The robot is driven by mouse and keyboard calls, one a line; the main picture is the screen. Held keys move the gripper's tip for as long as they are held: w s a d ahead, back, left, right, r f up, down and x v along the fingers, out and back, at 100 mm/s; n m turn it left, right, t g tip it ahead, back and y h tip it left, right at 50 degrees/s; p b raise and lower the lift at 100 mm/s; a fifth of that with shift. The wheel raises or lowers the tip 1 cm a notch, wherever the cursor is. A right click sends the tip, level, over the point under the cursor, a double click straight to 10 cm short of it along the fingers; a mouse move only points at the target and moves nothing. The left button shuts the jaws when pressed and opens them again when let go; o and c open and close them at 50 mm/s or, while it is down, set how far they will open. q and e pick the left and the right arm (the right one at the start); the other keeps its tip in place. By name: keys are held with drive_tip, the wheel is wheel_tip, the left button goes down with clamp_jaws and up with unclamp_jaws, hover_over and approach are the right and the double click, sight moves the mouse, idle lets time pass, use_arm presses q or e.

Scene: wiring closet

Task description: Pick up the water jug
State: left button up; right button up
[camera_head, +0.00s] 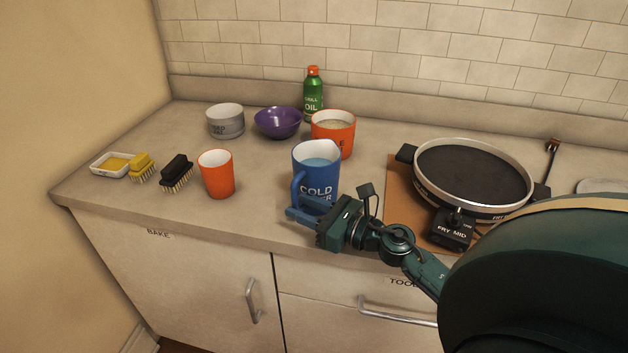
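The water jug (318,177) is blue with a white inside and a lettered front that begins "COLD". It stands upright on the counter, light blue water showing inside, its handle (296,190) toward the front left. My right gripper (299,211) reaches in from the right, low in front of the jug, with its fingers pointing left at the lower end of the handle. The fingers overlap the handle's foot in the picture, and I cannot tell whether they are open, touching or closed on it. My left gripper is not in view.
An orange cup (216,174) stands left of the jug; an orange container (334,132), purple bowl (278,122), grey bowl (226,121) and green oil bottle (313,96) stand behind. Two brushes and a white dish (110,165) lie at left. A round pan (473,174) is at right.

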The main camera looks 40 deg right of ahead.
drive_tip(key=shift+x, duration=1.2)
drive_tip(key=shift+c, duration=0.5)
clamp_jaws()
drive_tip(key=shift+r, duration=0.15)
